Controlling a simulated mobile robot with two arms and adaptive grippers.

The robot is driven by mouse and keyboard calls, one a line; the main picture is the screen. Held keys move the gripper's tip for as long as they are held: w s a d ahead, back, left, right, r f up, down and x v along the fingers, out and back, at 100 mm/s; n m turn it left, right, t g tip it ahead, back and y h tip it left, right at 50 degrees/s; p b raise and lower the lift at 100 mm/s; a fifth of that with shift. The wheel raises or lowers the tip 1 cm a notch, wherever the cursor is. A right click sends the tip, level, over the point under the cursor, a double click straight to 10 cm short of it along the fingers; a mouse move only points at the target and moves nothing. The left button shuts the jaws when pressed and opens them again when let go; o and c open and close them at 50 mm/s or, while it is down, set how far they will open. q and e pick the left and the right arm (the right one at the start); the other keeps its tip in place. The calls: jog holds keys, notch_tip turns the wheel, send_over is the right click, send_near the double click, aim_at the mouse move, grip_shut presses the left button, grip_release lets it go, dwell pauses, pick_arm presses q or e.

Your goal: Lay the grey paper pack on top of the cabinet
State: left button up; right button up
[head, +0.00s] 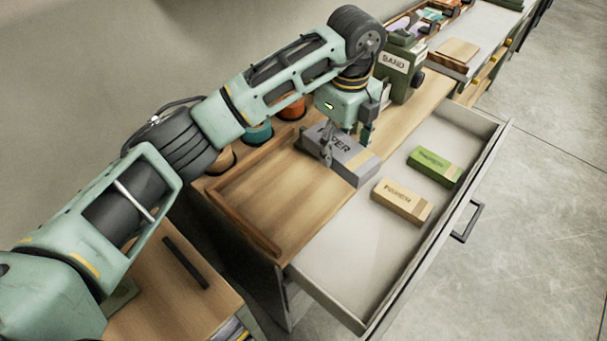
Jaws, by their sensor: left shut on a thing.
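The pack shows over the right edge of the wooden cabinet top (270,200), partly across the open drawer. I cannot tell whether it touches the top. The open drawer (350,255) holds a tan paper pack (402,201) and a green pack (435,166), lying flat and apart. My right gripper is not in view.
Round holders with a teal item (258,133) and an orange item (291,107) line the cabinet's back side. A green sand box (398,75) stands beyond the gripper. The near part of the cabinet top is bare. A lower wooden surface (165,295) is at the lower left.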

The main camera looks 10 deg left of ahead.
pick_arm(q)
jog(key=shift+d+n, duration=0.2)
jog(key=shift+n, duration=0.2)
jog(key=p, duration=0.4)
send_over(290, 197)
jog(key=shift+n, duration=0.3)
jog(key=f, duration=0.6)
jog(key=shift+d+f, duration=0.15)
jog(key=shift+d, duration=0.05)
jog(key=shift+s+a+f+p, duration=0.1)
jog(key=shift+a+f+p, duration=0.2)
jog(key=shift+f, duration=0.15)
notch_tip(290, 197, down, 3)
jog(key=shift+d+f+p, duration=0.1)
jog(key=shift+f+p, duration=0.05)
jog(key=shift+p, duration=0.45)
jog(key=shift+f, duration=0.2)
jog(key=shift+f, duration=0.1)
